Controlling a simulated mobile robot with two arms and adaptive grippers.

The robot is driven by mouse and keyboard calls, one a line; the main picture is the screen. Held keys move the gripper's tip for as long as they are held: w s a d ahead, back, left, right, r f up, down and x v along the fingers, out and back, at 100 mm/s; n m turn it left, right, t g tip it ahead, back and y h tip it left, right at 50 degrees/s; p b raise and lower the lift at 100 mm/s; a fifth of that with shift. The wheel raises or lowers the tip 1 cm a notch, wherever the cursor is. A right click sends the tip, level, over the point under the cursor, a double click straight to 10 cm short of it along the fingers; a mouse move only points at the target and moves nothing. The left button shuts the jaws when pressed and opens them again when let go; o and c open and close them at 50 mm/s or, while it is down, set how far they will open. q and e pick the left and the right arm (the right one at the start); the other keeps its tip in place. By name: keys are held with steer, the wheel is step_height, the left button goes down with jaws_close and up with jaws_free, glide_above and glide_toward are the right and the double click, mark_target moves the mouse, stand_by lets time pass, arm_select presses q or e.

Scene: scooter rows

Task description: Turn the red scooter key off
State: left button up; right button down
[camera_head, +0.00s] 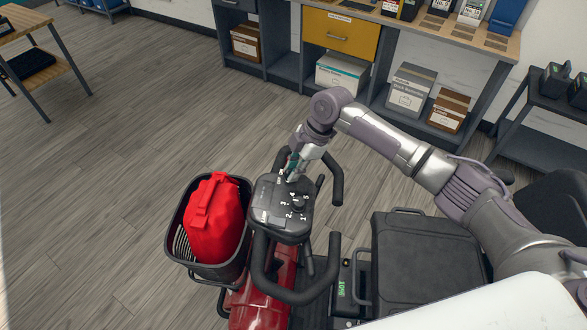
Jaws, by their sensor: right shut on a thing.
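The red scooter (268,305) stands below me, its dark control console (270,213) between the black handlebars (305,290). The console has a dial with white numbers (297,208). My right gripper (290,177) reaches down from the right onto the far edge of the console and is shut on the key there. The key is hidden by the fingers, so its turn position cannot be told. My left gripper is not in view.
A workbench (450,30) with boxes and a yellow drawer (341,34) stands behind. The floor at left is clear.

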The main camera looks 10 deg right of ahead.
steer(key=c, duration=1.1)
jaws_free()
steer(key=shift+r, duration=0.1)
steer(key=v, duration=1.2)
